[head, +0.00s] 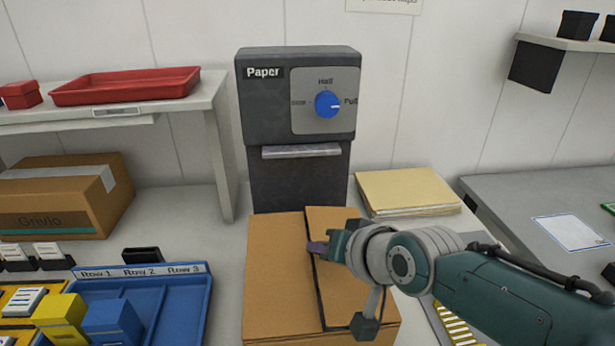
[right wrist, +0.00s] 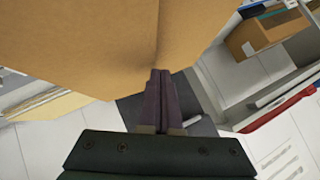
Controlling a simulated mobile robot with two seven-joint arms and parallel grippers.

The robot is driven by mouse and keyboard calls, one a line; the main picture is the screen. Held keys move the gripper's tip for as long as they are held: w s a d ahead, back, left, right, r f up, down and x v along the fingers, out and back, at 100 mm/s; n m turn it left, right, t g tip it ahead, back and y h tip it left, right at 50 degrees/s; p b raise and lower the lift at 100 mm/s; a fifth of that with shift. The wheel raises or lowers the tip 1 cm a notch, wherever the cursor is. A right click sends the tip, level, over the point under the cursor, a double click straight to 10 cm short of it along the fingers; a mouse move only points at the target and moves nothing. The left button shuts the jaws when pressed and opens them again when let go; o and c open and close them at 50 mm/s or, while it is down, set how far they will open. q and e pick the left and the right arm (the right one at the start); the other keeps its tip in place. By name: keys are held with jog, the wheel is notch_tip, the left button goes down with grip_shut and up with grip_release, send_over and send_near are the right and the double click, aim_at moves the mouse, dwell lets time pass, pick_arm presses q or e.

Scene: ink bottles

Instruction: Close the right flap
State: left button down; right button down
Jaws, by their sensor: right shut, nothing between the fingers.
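A brown cardboard box (head: 270,285) stands on the white counter in front of the paper dispenser. Its right flap (head: 340,295) lies over the right part of the top, with a dark edge line along its left side. The left part of the top is also covered. My right gripper (head: 317,248) is shut and empty, its fingertips at the flap's left edge; whether they touch it I cannot tell. In the right wrist view the shut fingers (right wrist: 161,98) point at the brown cardboard (right wrist: 90,45). My left gripper is not in view.
The grey paper dispenser (head: 262,110) with a blue knob (head: 327,104) stands behind the box. Folders (head: 405,190) lie to its right. A blue tray (head: 190,310) and yellow bins sit at the left. Another carton (head: 60,190) is under a shelf with a red tray (head: 125,86).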

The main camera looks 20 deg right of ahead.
jog(key=shift+r+p, duration=0.8)
jog(key=shift+r, duration=0.1)
